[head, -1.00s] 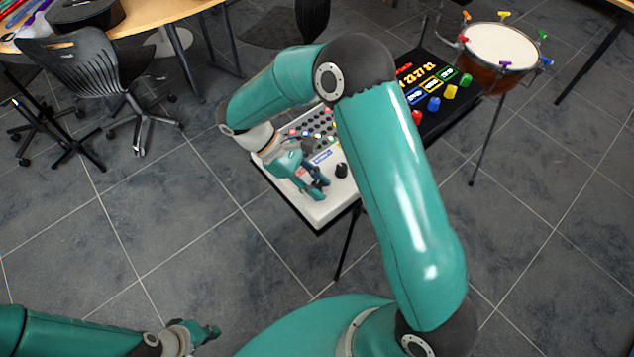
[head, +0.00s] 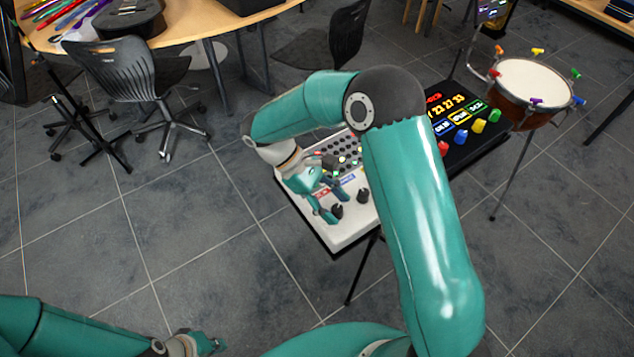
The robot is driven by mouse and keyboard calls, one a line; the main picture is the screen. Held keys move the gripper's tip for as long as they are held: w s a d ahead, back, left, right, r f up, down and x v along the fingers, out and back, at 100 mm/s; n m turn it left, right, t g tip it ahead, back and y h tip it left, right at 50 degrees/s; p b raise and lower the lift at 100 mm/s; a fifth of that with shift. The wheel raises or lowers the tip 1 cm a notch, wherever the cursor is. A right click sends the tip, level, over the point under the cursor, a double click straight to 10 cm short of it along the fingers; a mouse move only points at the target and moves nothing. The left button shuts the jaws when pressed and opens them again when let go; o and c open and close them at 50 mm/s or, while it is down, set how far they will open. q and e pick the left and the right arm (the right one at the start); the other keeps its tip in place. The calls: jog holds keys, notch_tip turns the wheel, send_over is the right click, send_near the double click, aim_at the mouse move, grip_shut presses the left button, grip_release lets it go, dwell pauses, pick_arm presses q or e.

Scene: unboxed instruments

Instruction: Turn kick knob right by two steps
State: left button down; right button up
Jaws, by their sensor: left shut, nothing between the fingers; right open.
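A white instrument panel (head: 345,233) stands on a dark stand, partly hidden behind my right arm. Two black knobs show near its front edge: a left knob (head: 337,211) and a right knob (head: 362,196). I cannot read which is the kick knob. My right gripper (head: 336,204) is open over the panel, its fingers pointing towards the left knob, with that knob at or just beyond the fingertips. I cannot tell whether they touch. My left gripper (head: 216,345) is shut and empty, low at the bottom of the view, far from the panel.
A black panel with coloured knobs and lit displays (head: 462,122) stands behind my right arm. A drum (head: 535,85) is at the right. An office chair (head: 125,80) and a round wooden table (head: 190,28) are at the back left. The floor left of the panel is clear.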

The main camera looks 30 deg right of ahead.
jog(key=v, duration=1)
jog(key=shift+w+a+r, duration=0.25)
